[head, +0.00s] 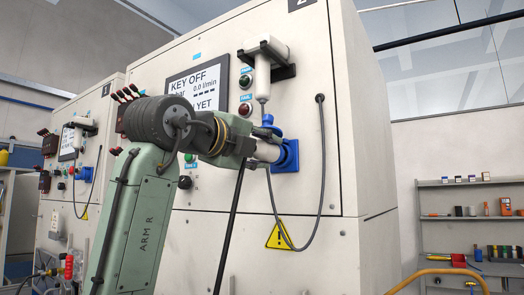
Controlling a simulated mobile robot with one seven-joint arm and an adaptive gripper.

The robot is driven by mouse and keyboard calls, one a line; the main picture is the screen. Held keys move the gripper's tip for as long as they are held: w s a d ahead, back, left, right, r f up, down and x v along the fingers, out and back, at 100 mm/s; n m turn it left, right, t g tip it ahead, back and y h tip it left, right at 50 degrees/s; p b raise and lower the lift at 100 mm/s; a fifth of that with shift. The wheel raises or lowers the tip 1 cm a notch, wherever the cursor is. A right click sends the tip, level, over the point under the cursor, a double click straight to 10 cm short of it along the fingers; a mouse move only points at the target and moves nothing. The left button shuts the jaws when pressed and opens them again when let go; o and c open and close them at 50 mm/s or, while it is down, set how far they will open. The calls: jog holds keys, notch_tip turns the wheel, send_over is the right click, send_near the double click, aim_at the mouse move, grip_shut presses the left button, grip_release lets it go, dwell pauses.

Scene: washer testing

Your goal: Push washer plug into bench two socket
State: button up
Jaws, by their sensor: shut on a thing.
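Bench two is the large cream cabinet (300,195) with a "2" at its top edge. Its blue socket (287,157) sits on the front face, with a blue piece like a raised lid (267,121) above it. My gripper (256,147) is at the left of the socket, shut on the washer plug (268,151), a pale cylinder pointing at the socket. The plug's front end meets or overlaps the blue socket in this view; how deep it sits I cannot tell. A black cable (230,225) hangs down from behind the gripper. The fingers partly hide the plug.
A white hand unit (263,68) hangs in a black holder above the socket. A grey hose (322,160) loops down beside the socket. A display (196,85) reads "KEY OFF". A similar bench (105,190) stands left; shelves (470,215) stand right.

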jog(key=shift+x, duration=0.8)
dwell(0.5)
jog(key=o, duration=1.2)
jog(key=v, duration=0.7)
dwell(0.6)
